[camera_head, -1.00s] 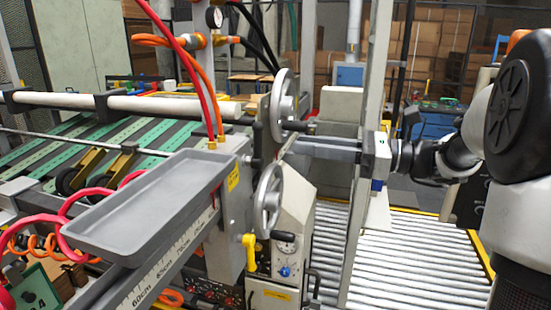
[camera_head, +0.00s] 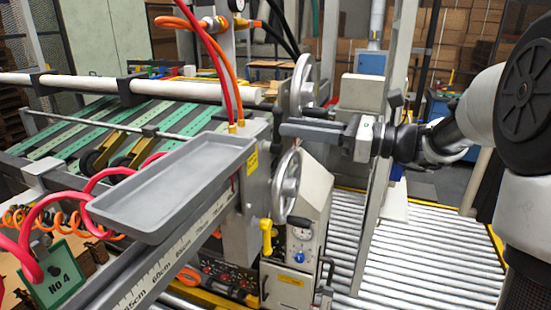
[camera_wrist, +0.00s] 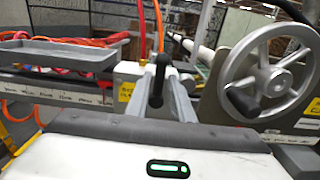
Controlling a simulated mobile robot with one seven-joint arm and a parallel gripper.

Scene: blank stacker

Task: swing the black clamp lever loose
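The black clamp lever (camera_wrist: 158,82) stands upright in the wrist view, between the two grey fingers of my gripper (camera_wrist: 161,76). A gap shows between the fingers, so the gripper is open around the lever; I cannot tell whether either finger touches it. In the head view my gripper (camera_head: 284,130) reaches left across the machine, its fingers passing just below the upper handwheel (camera_head: 303,86). The lever is hard to make out there, small and partly hidden near the fingertips.
A lower handwheel (camera_head: 286,186) sits under the fingers. In the wrist view a handwheel with a black knob (camera_wrist: 240,102) is close on the right. A grey tray (camera_head: 175,188) and red hoses (camera_head: 212,70) lie to the left. A roller conveyor (camera_head: 425,255) is below.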

